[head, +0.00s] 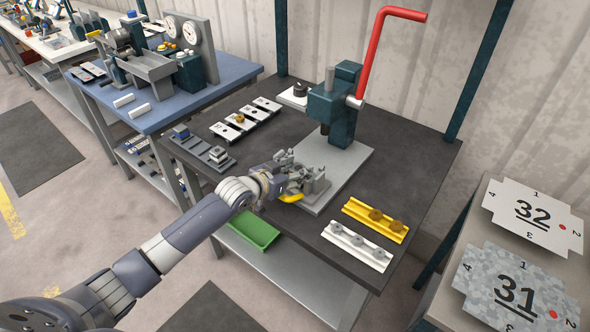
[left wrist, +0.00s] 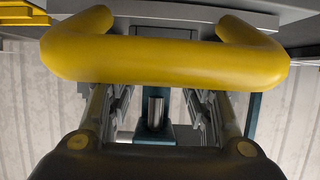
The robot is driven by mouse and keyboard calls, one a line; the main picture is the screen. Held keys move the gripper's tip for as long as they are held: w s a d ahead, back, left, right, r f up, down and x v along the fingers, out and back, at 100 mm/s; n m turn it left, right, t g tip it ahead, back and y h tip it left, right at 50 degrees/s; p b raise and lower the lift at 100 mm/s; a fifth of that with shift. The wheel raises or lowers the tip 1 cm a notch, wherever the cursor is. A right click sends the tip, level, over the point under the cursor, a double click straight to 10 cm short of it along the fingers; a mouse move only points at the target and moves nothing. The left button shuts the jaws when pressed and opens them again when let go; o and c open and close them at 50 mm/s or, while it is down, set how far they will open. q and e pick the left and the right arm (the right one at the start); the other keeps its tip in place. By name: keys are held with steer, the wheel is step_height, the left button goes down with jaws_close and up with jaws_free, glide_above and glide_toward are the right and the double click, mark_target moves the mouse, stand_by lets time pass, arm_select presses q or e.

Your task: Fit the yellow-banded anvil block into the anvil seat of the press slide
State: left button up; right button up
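The press (head: 336,105) has a dark teal body and a red lever, and stands on a light grey base plate. My left gripper (head: 303,172) is over the front of this plate. A thick yellow bar with bent ends (left wrist: 165,60) crosses close in front of the left wrist camera; yellow also shows just below the gripper in the head view (head: 291,197). Past it, the fingers (left wrist: 158,105) stand apart, with the press's silver cylinder in the gap; the bar hides part of them. I cannot make out the yellow-banded anvil block or the seat. My right gripper is out of view.
A grey rack (head: 199,144) with small blocks is left on the dark table. Behind it are numbered plates (head: 228,132). A yellow rail (head: 362,212) and a white rail (head: 347,238) lie front right. A green tray (head: 252,233) sits below the table's front edge.

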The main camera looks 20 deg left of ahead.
arm_select(q)
steer(key=shift+f, duration=0.1)
steer(key=shift+s, duration=0.15)
steer(key=shift+s+a, duration=0.1)
steer(key=shift+s, duration=0.1)
steer(key=v, duration=1.1)
steer(key=shift+r, duration=0.35)
steer(key=shift+s, duration=0.1)
